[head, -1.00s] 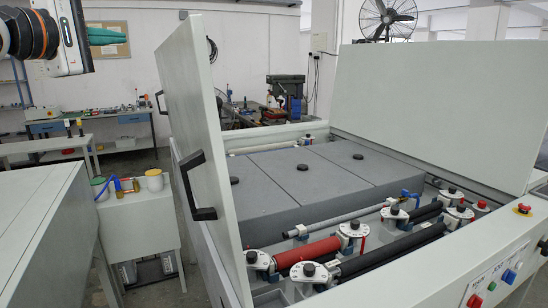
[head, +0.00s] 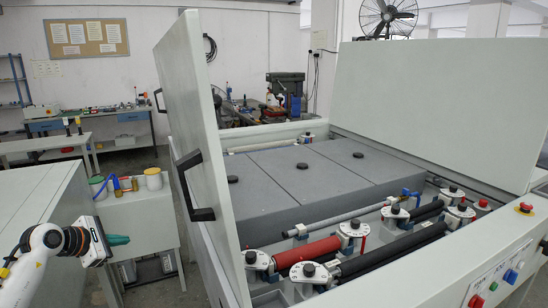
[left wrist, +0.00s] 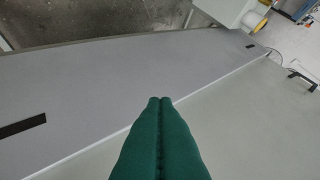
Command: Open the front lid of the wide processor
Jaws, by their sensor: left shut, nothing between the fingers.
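The wide processor (head: 500,255) fills the right side of the head view. One pale grey lid (head: 190,110) with two black handles stands steeply raised on its left side, the nearer handle (head: 193,185) facing left. Another pale lid (head: 440,105) stands raised at the back right. The frames do not settle which is the front lid. My left gripper (head: 118,240) is at the lower left, left of the handled lid and apart from it. Its green fingers are together and empty, as the left wrist view (left wrist: 158,100) also shows. My right gripper is out of view.
A pale cabinet (head: 35,205) stands at the left, below and beside my left arm. Red and black rollers (head: 307,252) lie exposed inside the processor.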

